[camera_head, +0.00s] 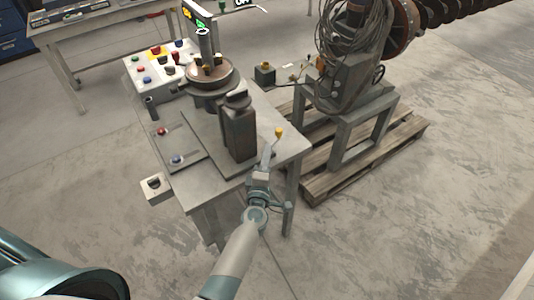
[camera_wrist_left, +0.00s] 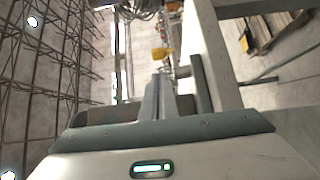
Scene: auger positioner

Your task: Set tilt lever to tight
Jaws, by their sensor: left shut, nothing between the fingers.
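A lever with a yellow knob (camera_head: 279,131) stands at the near right edge of the grey machine table. No label on it can be read. My left gripper (camera_head: 266,158) is at this table edge, just below the knob, with its fingers shut and nothing between them. In the left wrist view the yellow knob (camera_wrist_left: 162,53) shows beyond the tips of the shut fingers (camera_wrist_left: 158,85). I cannot tell whether the fingers touch the lever's shaft. My right gripper is in neither view.
The table (camera_head: 222,173) carries a dark upright block (camera_head: 240,128), a round turntable (camera_head: 211,72) and a button panel (camera_head: 160,65). A machine with cables (camera_head: 345,65) stands on a wooden pallet (camera_head: 330,180) to the right. Open floor lies at the lower right.

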